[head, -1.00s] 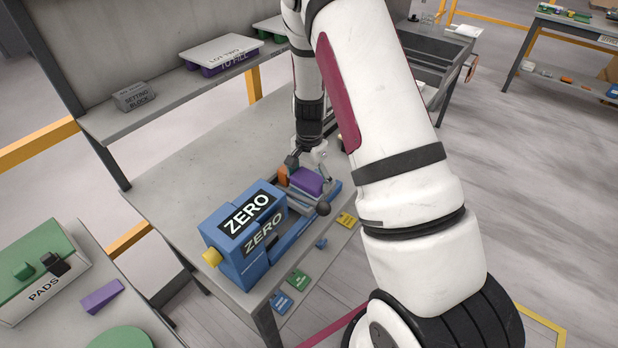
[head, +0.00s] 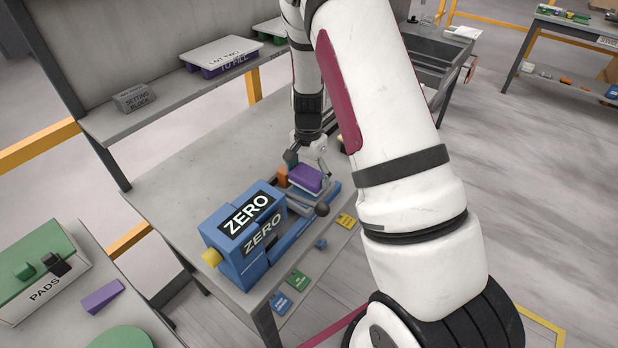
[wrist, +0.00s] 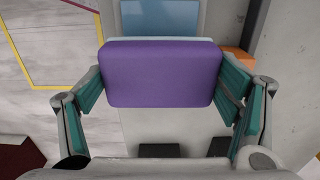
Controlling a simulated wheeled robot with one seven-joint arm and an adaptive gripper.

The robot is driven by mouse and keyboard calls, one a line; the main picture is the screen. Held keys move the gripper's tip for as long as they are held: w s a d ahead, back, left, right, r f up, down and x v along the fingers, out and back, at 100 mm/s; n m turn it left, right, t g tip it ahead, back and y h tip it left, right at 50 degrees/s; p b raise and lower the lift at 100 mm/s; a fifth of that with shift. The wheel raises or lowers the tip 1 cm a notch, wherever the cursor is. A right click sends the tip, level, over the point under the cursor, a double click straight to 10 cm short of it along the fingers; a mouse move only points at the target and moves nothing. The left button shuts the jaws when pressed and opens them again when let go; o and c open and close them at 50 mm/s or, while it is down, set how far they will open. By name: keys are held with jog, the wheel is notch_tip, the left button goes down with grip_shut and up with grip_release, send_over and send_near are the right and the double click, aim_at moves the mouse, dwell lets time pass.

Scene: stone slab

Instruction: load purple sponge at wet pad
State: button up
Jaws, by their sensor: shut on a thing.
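I cannot make out which thing is the wet pad.
A dark ball knob (head: 322,209) sits close to the sponge. A PADS box (head: 42,285) and a purple wedge (head: 102,297) are on the left table. A shelf at the back holds a setting block (head: 135,98) and a labelled tray (head: 222,52). The grey bench behind the machine is clear.

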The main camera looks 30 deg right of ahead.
aim_at(308, 173)
jog(key=shift+r+p, duration=0.4)
jog(key=shift+r, duration=1.95)
jog(key=w+a+n+b, duration=0.3)
jog(key=w+a+n, duration=0.6)
jog(key=a+n, duration=0.3)
jog(key=shift+a+f+n, duration=0.35)
jog(key=shift+f+n, duration=0.05)
jog(key=shift+n, duration=0.4)
